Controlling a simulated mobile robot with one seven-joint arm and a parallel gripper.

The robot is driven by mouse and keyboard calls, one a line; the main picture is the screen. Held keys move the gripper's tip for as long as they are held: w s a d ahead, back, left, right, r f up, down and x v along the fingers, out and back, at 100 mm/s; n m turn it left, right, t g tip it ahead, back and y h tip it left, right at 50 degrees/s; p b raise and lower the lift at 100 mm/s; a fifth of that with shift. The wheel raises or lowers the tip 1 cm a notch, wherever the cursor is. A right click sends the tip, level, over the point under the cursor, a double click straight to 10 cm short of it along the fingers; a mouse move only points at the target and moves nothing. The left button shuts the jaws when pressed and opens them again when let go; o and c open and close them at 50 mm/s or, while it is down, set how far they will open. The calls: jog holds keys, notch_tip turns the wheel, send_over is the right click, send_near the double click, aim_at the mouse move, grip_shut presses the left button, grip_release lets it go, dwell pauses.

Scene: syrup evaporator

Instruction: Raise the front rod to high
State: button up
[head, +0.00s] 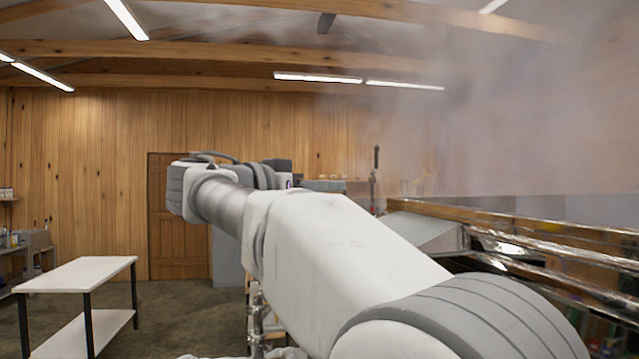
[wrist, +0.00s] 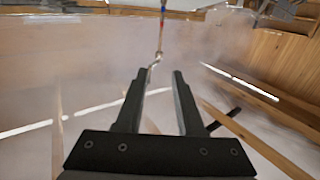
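A thin rod (wrist: 161,38) with blue and red bands comes in from the top of the wrist view. Its bent, hook-like metal end lies near the left fingertip, in line with the gap between the fingers; I cannot tell whether it touches. My gripper (wrist: 161,71) is open, its two black fingers apart with nothing clearly held between them. In the head view a thin upright rod with a dark top (head: 376,160) and a red part stands beyond my arm; I cannot tell if it is the same rod. My fingers are hidden in the head view.
The shiny metal evaporator (head: 540,240) runs along the right side, with steam above it. A white table (head: 75,275) with a lower shelf stands at the left. A wooden door (head: 178,235) is in the back wall. Floor is clear between table and door.

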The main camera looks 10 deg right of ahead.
aim_at(372, 184)
jog(key=p+x, duration=0.5)
jog(key=x, duration=1)
jog(key=shift+w+d+r, duration=0.15)
jog(key=shift+d, duration=0.25)
jog(key=shift+w+d, duration=0.4)
jog(key=shift+d, duration=0.2)
jog(key=shift+c, duration=0.3)
grip_shut()
